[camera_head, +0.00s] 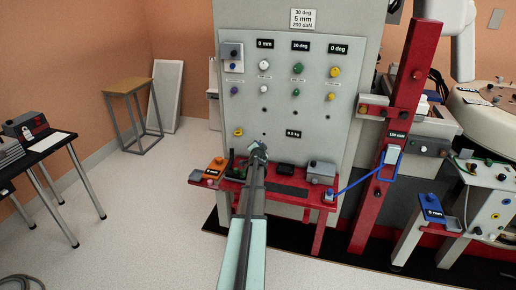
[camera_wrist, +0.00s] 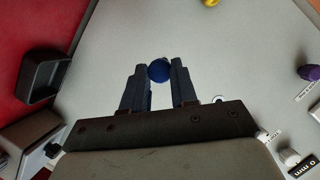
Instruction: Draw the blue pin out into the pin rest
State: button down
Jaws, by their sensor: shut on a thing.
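My gripper (camera_head: 258,152) is low in front of the grey panel (camera_head: 290,100), just above the red shelf. In the wrist view my gripper (camera_wrist: 159,80) is shut on the blue pin (camera_wrist: 159,72); its round blue head shows between the two dark fingertips. The pin's shaft is hidden, and I cannot tell whether it is still in the panel. A small black open box (camera_head: 286,169) stands on the shelf right of my gripper, and it also shows in the wrist view (camera_wrist: 43,76). I cannot tell whether it is the pin rest.
The red shelf (camera_head: 300,201) also carries an orange block (camera_head: 216,167) at left and a grey box (camera_head: 321,171) at right. Colored knobs, including a purple one (camera_wrist: 308,73), stick out of the panel. A red post (camera_head: 408,85) and a blue cord (camera_head: 355,184) are to the right.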

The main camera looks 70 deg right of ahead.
jog(key=shift+d, duration=2.8)
jog(key=shift+d, duration=0.9)
jog(key=shift+d, duration=1.3)
jog(key=c, duration=0.8)
grip_release()
jog(key=shift+a, duration=0.1)
jog(key=shift+a, duration=0.1)
jog(key=f+v, duration=0.1)
jog(key=v, duration=1.6)
jog(key=shift+w+a, duration=0.3)
jog(key=shift+a, duration=0.1)
